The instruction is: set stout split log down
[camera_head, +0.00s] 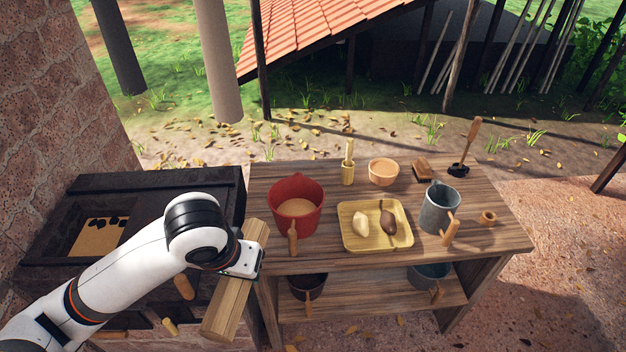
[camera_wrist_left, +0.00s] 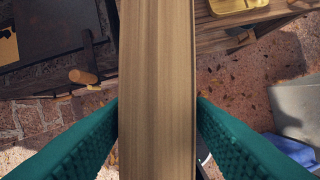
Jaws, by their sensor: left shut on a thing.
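The stout split log (camera_head: 229,300) is a long pale wooden piece. It is held tilted in front of the left end of the wooden table, between the table and the dark box. My left gripper (camera_head: 246,262) is shut on it. In the left wrist view the log (camera_wrist_left: 157,90) runs top to bottom through the middle. The teal fingers of my left gripper (camera_wrist_left: 157,125) press on both its sides. The floor shows below it, so it is held in the air. My right gripper is not in view.
The wooden table (camera_head: 330,262) holds a red bucket (camera_head: 297,190), a yellow tray (camera_head: 349,241), a grey metal jug (camera_head: 437,212) and a bowl (camera_head: 383,170). A dark box (camera_head: 150,182) with wooden handles stands left. Pots sit on the table's lower shelf (camera_head: 380,308). Floor lies in front.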

